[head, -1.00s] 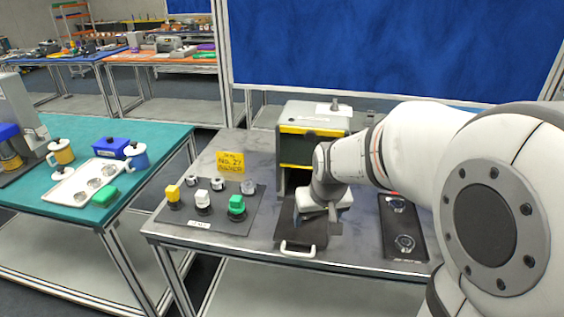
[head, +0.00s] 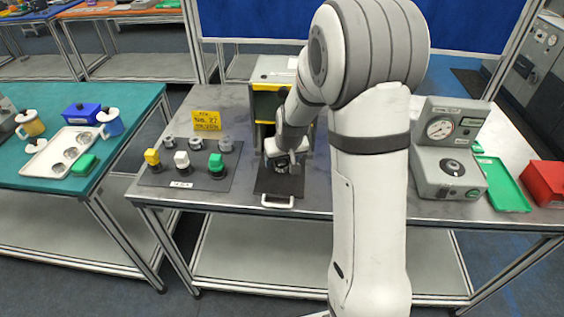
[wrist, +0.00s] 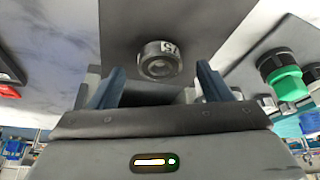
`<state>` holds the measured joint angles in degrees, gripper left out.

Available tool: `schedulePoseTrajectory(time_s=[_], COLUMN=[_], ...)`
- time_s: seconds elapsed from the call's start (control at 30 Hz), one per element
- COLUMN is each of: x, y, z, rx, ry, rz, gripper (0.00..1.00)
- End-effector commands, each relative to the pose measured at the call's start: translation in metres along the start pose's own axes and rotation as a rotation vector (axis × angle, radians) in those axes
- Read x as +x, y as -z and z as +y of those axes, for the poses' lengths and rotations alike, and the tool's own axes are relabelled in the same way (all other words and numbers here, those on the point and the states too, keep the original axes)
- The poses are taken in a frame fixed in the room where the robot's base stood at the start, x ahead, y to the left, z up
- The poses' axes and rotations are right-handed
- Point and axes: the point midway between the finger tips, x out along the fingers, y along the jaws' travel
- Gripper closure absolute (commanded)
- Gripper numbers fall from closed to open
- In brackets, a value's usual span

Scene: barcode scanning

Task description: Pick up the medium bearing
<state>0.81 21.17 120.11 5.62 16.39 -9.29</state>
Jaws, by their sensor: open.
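In the wrist view a round metal bearing (wrist: 160,62) with a dark rim and a pale printed mark lies on a dark flat surface. Its size class cannot be told for certain. My gripper (wrist: 160,72) is open, one blue-grey finger to each side of the bearing and apart from it. In the head view my gripper (head: 283,168) is low over the dark tray with a white handle (head: 278,201), and it hides what lies beneath it.
A yellow-black cabinet (head: 268,105) stands behind the tray. A gauge machine (head: 446,150), a green tray (head: 503,185) and a red box (head: 546,182) are at right.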

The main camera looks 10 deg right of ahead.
Motion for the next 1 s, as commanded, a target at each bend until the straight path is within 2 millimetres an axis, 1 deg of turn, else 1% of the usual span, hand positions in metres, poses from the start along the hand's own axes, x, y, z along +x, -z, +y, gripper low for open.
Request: schedulePoseTrajectory(time_s=[0.03, 0.17, 0.43, 1.0], x=[0.006, 0.015, 0.016, 0.016], y=[0.0, 0.0, 0.0, 0.0], z=[0.0, 0.0, -0.001, -0.001], rx=[0.0, 0.001, 0.0, -0.001], ry=[0.0, 0.0, 0.0, 0.0], rz=[-0.003, -0.001, 0.001, 0.001], gripper=[0.28, 0.28, 0.29, 0.76])
